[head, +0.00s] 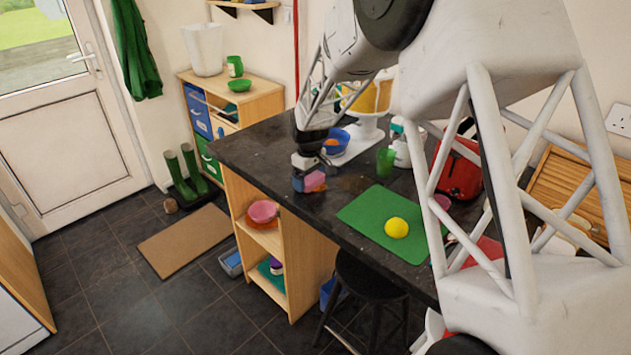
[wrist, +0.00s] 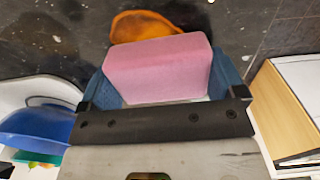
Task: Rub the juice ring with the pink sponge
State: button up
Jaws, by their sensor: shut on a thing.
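My gripper (head: 309,179) is low over the dark worktop, near its left edge. It is shut on the pink sponge (wrist: 158,68), which sits between the two blue fingers. The sponge also shows in the head view (head: 315,179). An orange patch or flat orange thing (wrist: 146,24) lies on the worktop just beyond the sponge, partly hidden by it. I cannot tell which it is. A faint brownish mark (head: 354,183) shows on the worktop to the right of my gripper; I cannot make out a clear juice ring. Whether the sponge touches the worktop is unclear.
A blue bowl (head: 336,141) stands behind my gripper on a white scale. A green cup (head: 385,159) and a white bottle (head: 402,152) are to the right. A green mat (head: 365,219) with a yellow lemon (head: 396,228) lies nearer. The worktop's left end (head: 235,153) is clear.

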jog(key=shift+w+a, duration=0.35)
jog(key=shift+w+a+r, duration=0.1)
jog(key=shift+w+a, duration=0.15)
jog(key=shift+r, duration=3.95)
jog(key=shift+f, duration=0.25)
